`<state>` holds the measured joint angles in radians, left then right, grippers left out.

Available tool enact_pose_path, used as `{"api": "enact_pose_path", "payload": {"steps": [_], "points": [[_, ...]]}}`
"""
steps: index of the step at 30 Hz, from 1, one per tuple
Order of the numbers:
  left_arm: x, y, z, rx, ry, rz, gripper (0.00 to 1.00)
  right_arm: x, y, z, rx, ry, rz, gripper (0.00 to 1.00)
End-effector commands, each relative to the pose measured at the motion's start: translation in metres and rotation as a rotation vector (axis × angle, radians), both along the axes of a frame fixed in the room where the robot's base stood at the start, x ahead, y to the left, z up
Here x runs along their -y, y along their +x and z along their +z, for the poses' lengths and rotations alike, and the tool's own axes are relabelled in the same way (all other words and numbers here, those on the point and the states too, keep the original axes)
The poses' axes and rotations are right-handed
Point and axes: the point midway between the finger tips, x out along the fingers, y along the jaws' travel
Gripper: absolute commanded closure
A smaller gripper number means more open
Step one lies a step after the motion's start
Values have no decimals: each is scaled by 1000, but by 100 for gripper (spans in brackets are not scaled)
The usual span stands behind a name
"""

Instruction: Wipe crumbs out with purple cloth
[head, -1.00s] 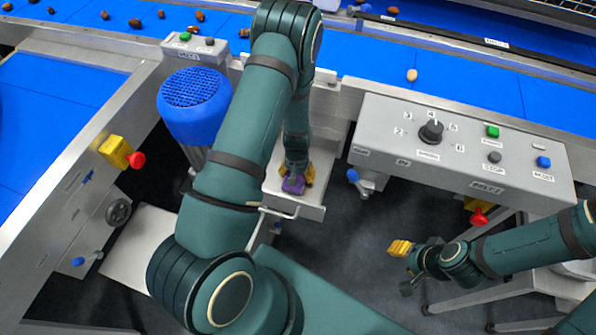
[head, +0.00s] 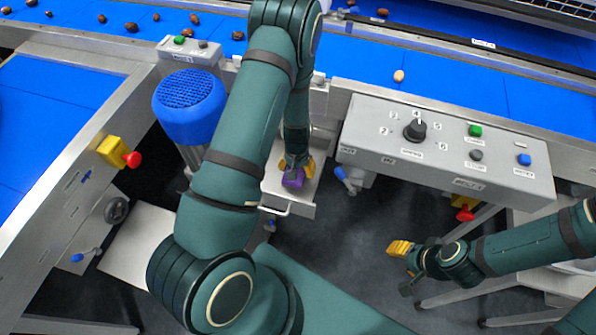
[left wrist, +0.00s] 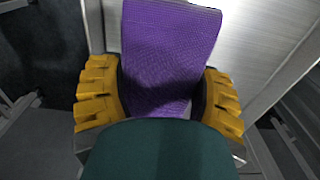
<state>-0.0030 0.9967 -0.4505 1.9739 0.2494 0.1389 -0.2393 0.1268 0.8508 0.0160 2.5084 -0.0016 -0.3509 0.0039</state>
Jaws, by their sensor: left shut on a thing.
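The purple cloth (head: 293,179) is in my left gripper (head: 296,168), over the pale metal drawer-like tray (head: 305,197) below the conveyor. In the left wrist view the folded cloth (left wrist: 168,55) stands between the yellow fingers of my left gripper (left wrist: 160,98), which are shut on it. The tray's metal surface (left wrist: 243,40) shows behind the cloth. I cannot make out any crumbs; my arm hides part of the tray. My right gripper (head: 399,248) is empty, away at the lower right above the floor; its fingers look close together, but their opening is unclear.
A grey control panel (head: 445,155) with a knob and buttons juts out right of the tray. A blue motor (head: 190,105) stands to its left. Dates lie on the blue conveyor (head: 450,85) behind. A red stop knob (head: 133,159) is at left. Dark floor (head: 340,240) is free in front.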

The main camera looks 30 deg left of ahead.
Motion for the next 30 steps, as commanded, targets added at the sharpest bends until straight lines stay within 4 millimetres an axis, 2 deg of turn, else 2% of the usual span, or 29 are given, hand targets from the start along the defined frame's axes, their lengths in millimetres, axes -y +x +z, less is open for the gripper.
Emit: {"api": "enact_pose_path", "payload": {"steps": [1,13,30], "points": [[-1,1,8,2,0,0,65,0,-1,6,-2,0,1,53],[-7,6,41,1,0,-1,65,0,0,28,-1,-1,-4,53],[-8,7,42,1,0,0,65,0,1,29,1,-1,-6,53]]}}
